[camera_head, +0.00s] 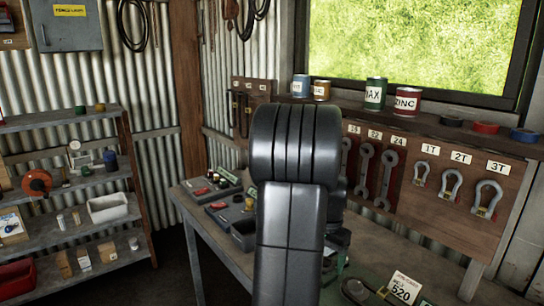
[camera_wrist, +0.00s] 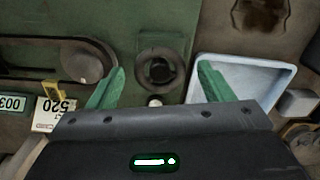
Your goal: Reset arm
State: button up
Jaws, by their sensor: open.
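My gripper (camera_wrist: 160,88) shows in the wrist view, with its two green fingers spread apart and nothing held between them. Beyond the fingers is a green surface (camera_wrist: 140,18) with a dark round knob-like part (camera_wrist: 158,68). A pale blue-white tray (camera_wrist: 246,70) lies behind and right of the right finger. In the head view my arm stands upright in the middle and covers part of the workbench (camera_head: 395,262); my gripper cannot be made out there.
A tag marked 520 (camera_head: 403,288) lies at the bench's front. Wrenches (camera_head: 387,180) and shackles (camera_head: 451,187) hang on a board behind. Cans (camera_head: 375,94) and tape rolls (camera_head: 485,127) stand on the ledge above. Small trays (camera_head: 211,186) sit on the bench's left. Loaded shelves (camera_head: 75,233) stand far left.

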jog(key=shift+m, duration=1.2)
notch_tip(320, 180, up, 10)
jog(key=shift+f, duration=0.2)
